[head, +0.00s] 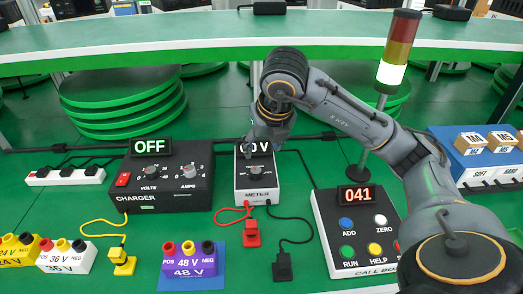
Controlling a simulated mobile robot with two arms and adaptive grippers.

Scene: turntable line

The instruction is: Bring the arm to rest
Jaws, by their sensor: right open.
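My right arm reaches in from the right, over the call box, with its wrist above the meter (258,196). My right gripper (252,148) points down at the top of the meter and covers part of its display; its fingers are small and partly hidden by the wrist. It is open, and I see nothing held. I cannot tell whether it touches the meter. The display's visible part reads "0 V". My left gripper is not in view.
The charger (163,190) reads OFF. The call box (350,262) reads 041. The purple 48 V battery (189,262) sits on a blue mat (215,281). Red (251,238) and black (283,269) lead plugs lie in front. A lit signal tower (398,50) stands behind my arm.

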